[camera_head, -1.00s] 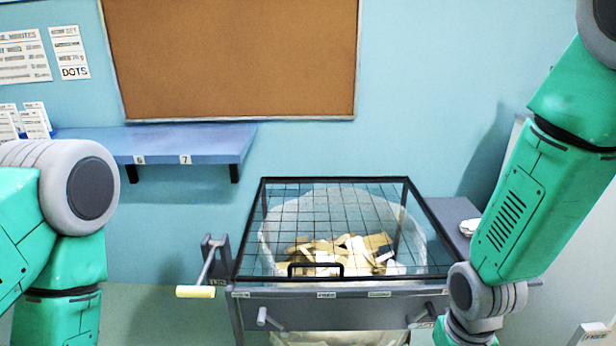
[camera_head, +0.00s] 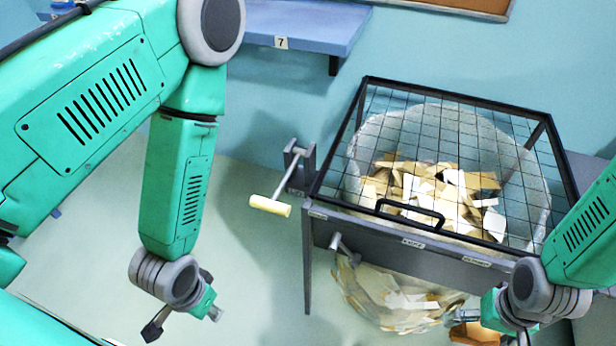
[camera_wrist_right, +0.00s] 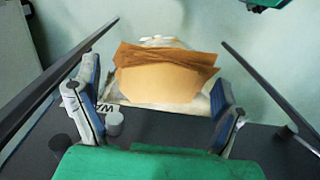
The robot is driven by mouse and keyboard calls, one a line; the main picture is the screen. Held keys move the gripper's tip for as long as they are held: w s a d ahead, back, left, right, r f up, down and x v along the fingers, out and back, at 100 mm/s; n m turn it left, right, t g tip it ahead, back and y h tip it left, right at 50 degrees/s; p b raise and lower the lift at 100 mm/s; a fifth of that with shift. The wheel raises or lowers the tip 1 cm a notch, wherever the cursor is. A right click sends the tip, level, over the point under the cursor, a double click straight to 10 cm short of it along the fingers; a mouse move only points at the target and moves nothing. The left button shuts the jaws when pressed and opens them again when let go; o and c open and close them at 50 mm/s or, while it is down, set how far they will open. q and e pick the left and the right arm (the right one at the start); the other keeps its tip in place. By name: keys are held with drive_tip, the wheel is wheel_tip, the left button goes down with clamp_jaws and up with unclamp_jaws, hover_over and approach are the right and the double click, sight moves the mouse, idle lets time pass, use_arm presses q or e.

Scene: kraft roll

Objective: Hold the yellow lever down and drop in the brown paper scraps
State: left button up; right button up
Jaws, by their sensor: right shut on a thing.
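The yellow lever (camera_head: 270,206) is a pale yellow grip on a grey crank at the left side of a dark framed bin stand (camera_head: 420,245). My left gripper (camera_head: 184,322) is open and empty, below and left of the lever and apart from it. Brown paper scraps (camera_wrist_right: 165,75) sit between the fingers of my right gripper (camera_wrist_right: 158,105) in the right wrist view, with paler pieces beside them. My right gripper is shut on them. In the head view the brown scraps (camera_head: 474,333) show at the bottom right, in front of the stand; that gripper's fingertips are mostly hidden.
A black wire-grid lid (camera_head: 450,105) with a handle lies across the stand, above a clear liner bag (camera_head: 530,180) holding several tan and white scraps. A blue shelf (camera_head: 300,25) is on the wall behind. The floor left of the stand is clear.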

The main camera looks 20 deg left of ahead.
drive_tip(key=shift+a, duration=0.25)
drive_tip(key=shift+d+r, duration=0.1)
drive_tip(key=shift+r, duration=0.2)
wheel_tip(320, 180, up, 21)
drive_tip(key=w+a, duration=0.2)
drive_tip(key=shift+w+a+r, duration=0.2)
drive_tip(key=shift+w+a, duration=0.05)
